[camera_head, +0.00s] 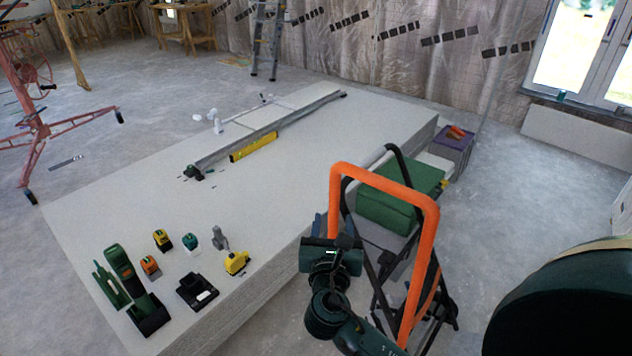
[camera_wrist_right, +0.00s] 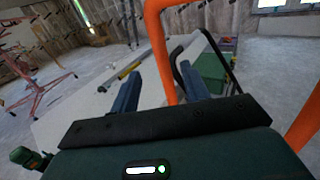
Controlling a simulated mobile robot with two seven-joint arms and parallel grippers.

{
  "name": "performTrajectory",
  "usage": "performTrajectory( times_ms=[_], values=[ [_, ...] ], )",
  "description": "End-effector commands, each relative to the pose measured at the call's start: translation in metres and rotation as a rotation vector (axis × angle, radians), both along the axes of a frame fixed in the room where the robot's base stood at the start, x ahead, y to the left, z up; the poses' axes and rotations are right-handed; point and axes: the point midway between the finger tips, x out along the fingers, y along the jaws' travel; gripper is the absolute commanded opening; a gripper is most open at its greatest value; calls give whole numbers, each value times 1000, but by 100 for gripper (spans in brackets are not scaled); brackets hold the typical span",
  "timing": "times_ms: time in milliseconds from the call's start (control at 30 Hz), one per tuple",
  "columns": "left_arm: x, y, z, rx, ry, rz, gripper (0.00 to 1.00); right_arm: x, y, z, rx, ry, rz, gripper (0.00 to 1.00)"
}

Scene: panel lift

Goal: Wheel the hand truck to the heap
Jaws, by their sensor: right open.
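The hand truck has an orange tube handle (camera_head: 385,183) and stands beside the long side of a large low stack of pale boards (camera_head: 290,150), which may be the heap. The handle also shows in the wrist view (camera_wrist_right: 161,45). My right gripper (camera_head: 335,228) is open at the handle's left upright. In the wrist view its two blue fingers (camera_wrist_right: 158,75) stand apart, with the orange tube appearing between them; I cannot tell whether they touch it. The truck's lower part is partly hidden by my right arm. My left gripper is not in view.
Power tools and batteries (camera_head: 125,270) lie on the stack's near end, a yellow level (camera_head: 254,147) farther back. A green box (camera_head: 400,190) and purple crate (camera_head: 455,145) stand beyond the handle. A red stand (camera_head: 35,125) is at left. Floor at right (camera_head: 530,190) is clear.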

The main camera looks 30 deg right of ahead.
Motion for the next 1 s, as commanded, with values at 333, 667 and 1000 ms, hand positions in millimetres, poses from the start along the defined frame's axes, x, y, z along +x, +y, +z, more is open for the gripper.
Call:
performTrajectory(
  times_ms=[333,667,1000],
  values=[
    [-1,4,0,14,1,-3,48,38,-26,3,-15,1,-5,46],
    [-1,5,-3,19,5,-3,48,91,-62,2,-12,1,-5,46],
    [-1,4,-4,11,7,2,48,109,-74,1,-10,3,-3,46]
  ],
)
